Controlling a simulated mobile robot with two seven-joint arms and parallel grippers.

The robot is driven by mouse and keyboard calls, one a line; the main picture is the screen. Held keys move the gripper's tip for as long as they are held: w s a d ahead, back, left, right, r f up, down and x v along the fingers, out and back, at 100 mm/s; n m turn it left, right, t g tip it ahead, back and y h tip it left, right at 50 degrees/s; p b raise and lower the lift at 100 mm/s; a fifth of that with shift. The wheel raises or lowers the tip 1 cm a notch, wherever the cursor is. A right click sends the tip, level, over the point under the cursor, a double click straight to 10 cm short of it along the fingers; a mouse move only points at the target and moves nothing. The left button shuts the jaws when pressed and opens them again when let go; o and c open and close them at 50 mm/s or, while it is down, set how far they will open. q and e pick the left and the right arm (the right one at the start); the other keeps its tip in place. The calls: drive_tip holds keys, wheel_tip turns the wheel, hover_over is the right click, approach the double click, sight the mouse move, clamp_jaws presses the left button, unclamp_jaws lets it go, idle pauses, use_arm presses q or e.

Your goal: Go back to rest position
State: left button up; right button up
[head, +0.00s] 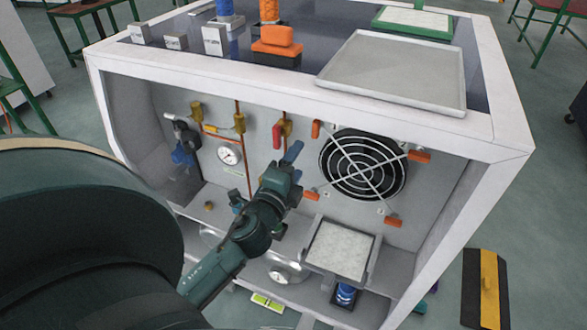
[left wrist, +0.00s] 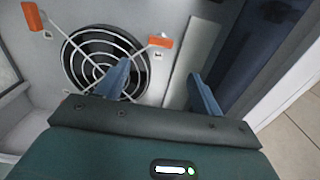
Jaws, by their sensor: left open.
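My left arm comes in from the left in the head view, and my left gripper (head: 289,163) is inside the open front of the white generator cabinet (head: 487,95). Its blue fingers are apart in the left wrist view (left wrist: 160,85), with nothing between them. It is left of the black round fan (head: 362,165) with its wire guard, which also shows in the left wrist view (left wrist: 100,58). I cannot tell whether the gripper touches the back panel. My right gripper is not in view.
A pressure gauge (head: 229,154), a red valve handle (head: 278,134) and orange clips (head: 420,156) sit on the panel. A tray with a pale filter (head: 340,248) stands below the fan. A grey tray (head: 397,72) lies on top. A yellow-black block (head: 487,288) is on the floor at right.

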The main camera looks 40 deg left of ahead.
use_arm(q)
drive_tip(key=shift+s, duration=0.35)
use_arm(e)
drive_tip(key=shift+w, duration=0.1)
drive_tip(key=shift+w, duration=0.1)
use_arm(q)
drive_tip(key=shift+d, duration=0.1)
drive_tip(key=s+d+f+n+g+h+p, duration=0.1)
drive_tip(key=s+d+f+n+g+h, duration=0.6)
drive_tip(key=s+d+f+n, duration=0.5)
drive_tip(key=s+d+f, duration=0.2)
drive_tip(key=d+f, duration=0.2)
drive_tip(key=d, duration=0.1)
drive_tip(key=shift+s+d, duration=0.2)
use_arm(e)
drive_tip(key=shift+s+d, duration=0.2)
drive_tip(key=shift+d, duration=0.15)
use_arm(q)
drive_tip(key=shift+f, duration=0.1)
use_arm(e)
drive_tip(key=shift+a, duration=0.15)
